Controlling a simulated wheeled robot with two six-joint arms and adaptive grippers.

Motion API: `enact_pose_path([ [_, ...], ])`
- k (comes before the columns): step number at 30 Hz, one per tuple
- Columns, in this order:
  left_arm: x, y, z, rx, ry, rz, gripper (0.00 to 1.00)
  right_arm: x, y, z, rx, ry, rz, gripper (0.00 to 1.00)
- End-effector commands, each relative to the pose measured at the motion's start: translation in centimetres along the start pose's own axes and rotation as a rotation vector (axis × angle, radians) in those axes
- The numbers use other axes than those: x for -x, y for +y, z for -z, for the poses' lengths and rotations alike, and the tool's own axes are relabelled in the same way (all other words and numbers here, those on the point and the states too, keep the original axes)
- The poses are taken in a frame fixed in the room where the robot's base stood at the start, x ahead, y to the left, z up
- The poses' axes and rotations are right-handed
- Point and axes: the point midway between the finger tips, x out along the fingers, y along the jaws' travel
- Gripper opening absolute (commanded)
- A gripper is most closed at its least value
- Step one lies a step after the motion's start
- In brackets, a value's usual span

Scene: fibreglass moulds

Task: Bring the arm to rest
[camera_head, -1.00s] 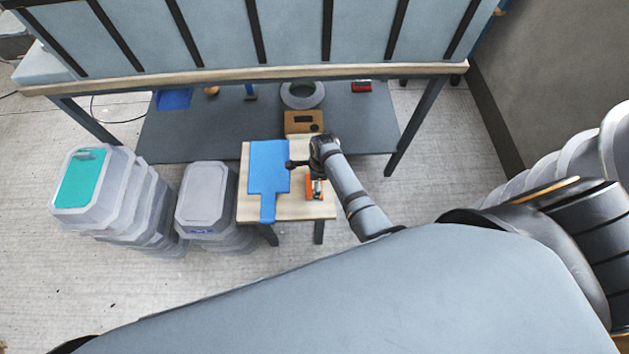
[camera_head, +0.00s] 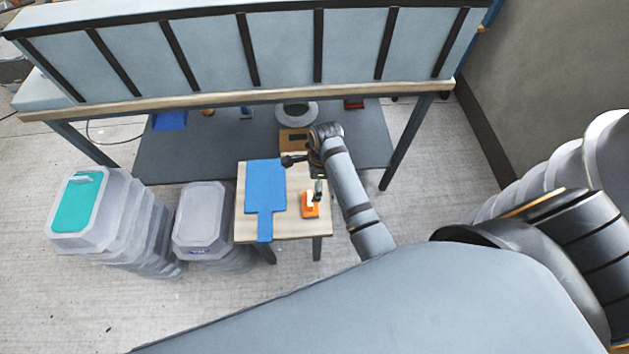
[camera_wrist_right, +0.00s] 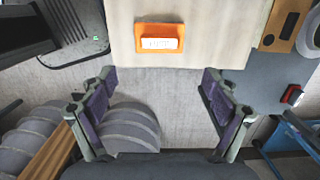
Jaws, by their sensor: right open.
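My right arm comes in from the lower right in the head view. Its gripper (camera_head: 318,187) hangs by the right side of the small wooden table (camera_head: 244,228), next to an orange block with a white top (camera_head: 310,208). In the right wrist view the two fingers of the right gripper (camera_wrist_right: 160,108) are spread wide with nothing between them. The orange block (camera_wrist_right: 159,46) lies on the tabletop beyond the fingertips, apart from them. My left gripper is not in view.
A blue paddle-shaped board (camera_head: 265,187) lies on the table's left part. A brown box (camera_head: 294,139) and a grey ring (camera_head: 296,115) sit behind, under the large bench (camera_head: 230,97). Stacked plastic tubs (camera_head: 200,215) stand left.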

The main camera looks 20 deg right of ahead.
Motion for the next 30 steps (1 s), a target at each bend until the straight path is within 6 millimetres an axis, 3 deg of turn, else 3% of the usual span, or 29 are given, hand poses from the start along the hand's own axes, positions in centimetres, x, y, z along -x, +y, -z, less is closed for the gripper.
enact_pose_path([
  [10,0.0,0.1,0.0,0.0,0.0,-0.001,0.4,0.0,0.0,0.1,0.004,0.0,0.001,0.88],
  [13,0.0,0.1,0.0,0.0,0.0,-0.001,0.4,0.1,0.5,1.1,0.085,0.01,0.017,0.88],
  [16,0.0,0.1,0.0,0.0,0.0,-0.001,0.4,0.8,1.9,3.6,0.327,0.043,0.056,0.88],
  [21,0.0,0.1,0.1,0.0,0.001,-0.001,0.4,3.4,4.9,7.7,0.884,0.142,0.12,0.88],
  [30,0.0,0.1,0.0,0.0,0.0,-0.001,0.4,7.5,8.1,10.2,1.493,0.28,0.139,0.88],
])
